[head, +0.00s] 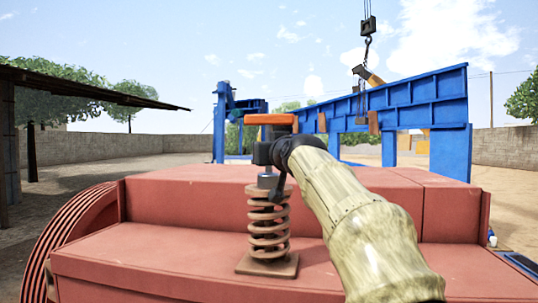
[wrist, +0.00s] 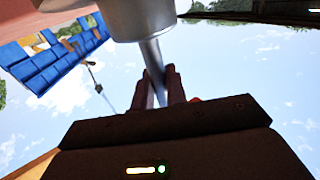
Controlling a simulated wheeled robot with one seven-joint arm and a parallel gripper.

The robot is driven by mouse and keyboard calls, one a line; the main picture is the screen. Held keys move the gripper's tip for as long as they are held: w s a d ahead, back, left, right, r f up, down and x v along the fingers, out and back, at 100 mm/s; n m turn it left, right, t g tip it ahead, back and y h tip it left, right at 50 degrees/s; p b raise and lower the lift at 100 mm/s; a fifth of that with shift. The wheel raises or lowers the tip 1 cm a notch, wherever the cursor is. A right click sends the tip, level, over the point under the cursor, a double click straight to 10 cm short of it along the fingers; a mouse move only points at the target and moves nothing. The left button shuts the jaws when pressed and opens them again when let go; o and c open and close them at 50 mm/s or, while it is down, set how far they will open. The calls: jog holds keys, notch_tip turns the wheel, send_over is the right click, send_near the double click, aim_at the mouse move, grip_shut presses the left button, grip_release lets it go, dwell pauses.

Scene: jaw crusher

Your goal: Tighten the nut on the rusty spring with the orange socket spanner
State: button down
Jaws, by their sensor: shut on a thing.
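The rusty spring (head: 268,228) stands upright on a square plate on the red machine's front ledge. The orange socket spanner (head: 270,119) is upright above it, its orange crossbar on top. Its grey socket end (head: 268,181) is at the top of the spring; I cannot tell whether it is seated on the nut, which is hidden. My gripper (head: 264,153) is shut on the spanner's shaft, between crossbar and socket. In the wrist view, the fingers (wrist: 161,88) close around the grey metal shaft (wrist: 152,58), which runs into a wide grey cylinder (wrist: 145,18).
The red machine body (head: 200,195) rises as a step behind the spring. A ribbed red wheel (head: 75,245) is at the left. Blue steel frames (head: 400,105) stand behind, with a hanging crane hook (head: 368,27). Open air surrounds the spanner's left side.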

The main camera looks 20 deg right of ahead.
aim_at(270, 127)
jog(key=shift+y+b, duration=0.3)
jog(key=shift+b, duration=0.35)
dwell(0.4)
jog(key=shift+s+r, duration=0.1)
jog(key=shift+r+p, duration=0.4)
dwell(0.6)
jog(key=shift+r, duration=0.15)
jog(key=shift+r+p, duration=0.85)
dwell(1.3)
jog(key=shift+r, duration=0.15)
jog(key=shift+r+p, duration=0.3)
jog(key=shift+p, duration=0.05)
jog(key=shift+r+p, duration=0.3)
jog(key=shift+r, duration=0.05)
jog(key=shift+r+p, duration=0.45)
jog(key=shift+r, duration=0.1)
